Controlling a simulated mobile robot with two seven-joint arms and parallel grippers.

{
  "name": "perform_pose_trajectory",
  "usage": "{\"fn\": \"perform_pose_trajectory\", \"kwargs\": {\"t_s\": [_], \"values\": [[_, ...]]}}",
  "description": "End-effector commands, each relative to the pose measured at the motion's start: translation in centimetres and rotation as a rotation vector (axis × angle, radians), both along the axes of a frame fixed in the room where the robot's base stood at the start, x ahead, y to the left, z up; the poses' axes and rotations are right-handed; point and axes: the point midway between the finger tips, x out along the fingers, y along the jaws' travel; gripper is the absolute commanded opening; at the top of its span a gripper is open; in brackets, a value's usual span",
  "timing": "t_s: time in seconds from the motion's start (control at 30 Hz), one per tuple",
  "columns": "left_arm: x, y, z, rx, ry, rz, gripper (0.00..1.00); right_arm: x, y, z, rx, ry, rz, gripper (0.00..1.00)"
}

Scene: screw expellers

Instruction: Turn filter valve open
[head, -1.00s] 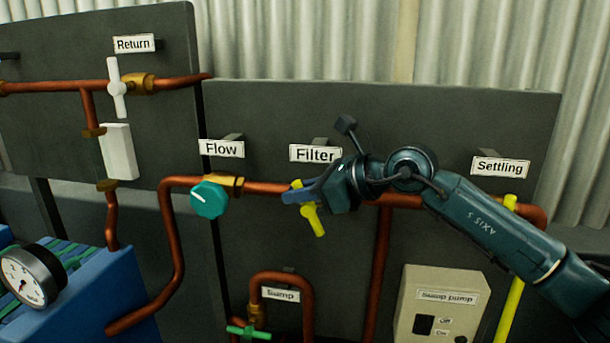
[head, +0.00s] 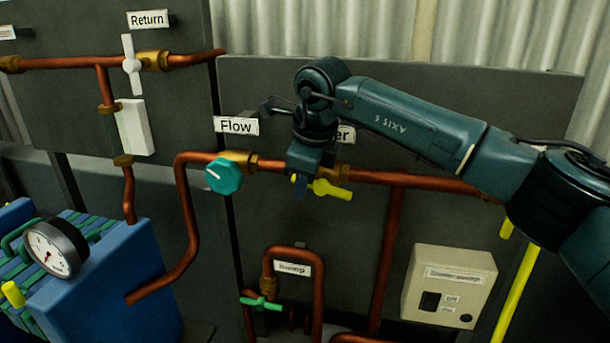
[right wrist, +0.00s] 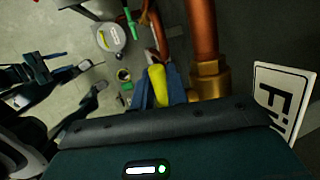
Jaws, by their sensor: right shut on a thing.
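The filter valve's yellow handle (head: 332,189) is on the copper pipe on the grey panel, just right of the flow knob. It lies close to level, its visible end pointing right and slightly down. My right gripper (head: 303,185) reaches it from above and is shut on it, hiding the handle's left part and the valve body. In the right wrist view the yellow handle (right wrist: 157,85) sits between the blue fingers. The Filter sign (head: 346,135) is mostly hidden behind my wrist. My left gripper is not in the head view.
The teal flow knob (head: 223,175) is close on the left, under the Flow sign (head: 236,126). A white return valve (head: 132,65) is upper left. The green sump valve (head: 262,303) and beige pump box (head: 449,286) are below. A pressure gauge (head: 55,248) is lower left.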

Motion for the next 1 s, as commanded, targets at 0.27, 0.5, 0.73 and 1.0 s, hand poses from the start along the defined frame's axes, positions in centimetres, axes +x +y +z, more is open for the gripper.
{"fn": "perform_pose_trajectory", "kwargs": {"t_s": [0.27, 0.5, 0.73, 1.0], "values": [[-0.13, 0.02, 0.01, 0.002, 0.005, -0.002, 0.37, 0.03, 0.12, -0.51, -0.159, 0.031, -0.001, 0.00], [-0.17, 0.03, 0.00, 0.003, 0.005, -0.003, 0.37, 0.02, 0.11, -0.77, -0.221, 0.044, -0.001, 0.00], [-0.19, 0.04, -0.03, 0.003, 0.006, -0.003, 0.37, 0.03, 0.04, -0.84, -0.236, 0.047, -0.001, 0.00], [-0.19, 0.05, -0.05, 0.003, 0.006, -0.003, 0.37, 0.02, 0.04, -0.89, -0.237, 0.048, 0.001, 0.00]]}}
